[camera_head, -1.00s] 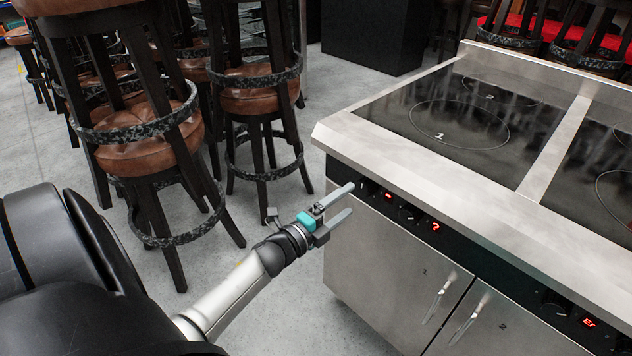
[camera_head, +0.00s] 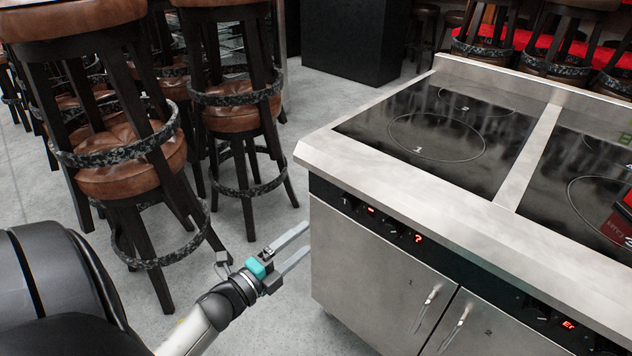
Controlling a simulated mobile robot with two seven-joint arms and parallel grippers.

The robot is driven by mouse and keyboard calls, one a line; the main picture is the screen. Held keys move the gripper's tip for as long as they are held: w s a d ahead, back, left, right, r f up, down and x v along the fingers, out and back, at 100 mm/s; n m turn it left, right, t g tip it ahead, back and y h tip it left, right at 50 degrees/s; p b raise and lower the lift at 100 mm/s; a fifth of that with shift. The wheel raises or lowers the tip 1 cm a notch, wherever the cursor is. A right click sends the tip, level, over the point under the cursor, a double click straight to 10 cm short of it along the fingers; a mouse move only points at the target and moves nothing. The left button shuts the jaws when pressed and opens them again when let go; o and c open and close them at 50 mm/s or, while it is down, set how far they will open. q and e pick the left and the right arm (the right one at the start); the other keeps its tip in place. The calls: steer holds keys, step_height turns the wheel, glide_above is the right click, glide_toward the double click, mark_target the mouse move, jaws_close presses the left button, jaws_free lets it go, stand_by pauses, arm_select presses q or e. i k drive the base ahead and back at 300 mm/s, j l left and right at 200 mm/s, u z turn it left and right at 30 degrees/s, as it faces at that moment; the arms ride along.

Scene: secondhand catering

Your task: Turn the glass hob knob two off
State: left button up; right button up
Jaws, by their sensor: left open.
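The glass hob (camera_head: 440,146) is set in a steel range, with ring 1 nearest and another ring behind it. On the black front strip a first dark knob (camera_head: 346,203) sits beside a small red display. A second dark knob (camera_head: 391,228) sits right of it, beside a red display (camera_head: 417,238) showing a question-mark-like sign. The knobs' pointer positions are too small to read. My left gripper (camera_head: 307,240) is open and empty. Its grey fingers point at the left end of the front panel, left of and below the first knob. My right gripper is out of view.
Steel doors with handles (camera_head: 424,310) lie below the strip. Another knob and a red display (camera_head: 568,324) sit farther right. Bar stools (camera_head: 130,165) crowd the left. Grey floor (camera_head: 265,205) is free between stools and range. A dark-red object (camera_head: 622,222) shows at the right edge.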

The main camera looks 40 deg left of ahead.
mark_target(392, 228)
steer(key=k+j, duration=0.1)
steer(key=k, duration=0.9)
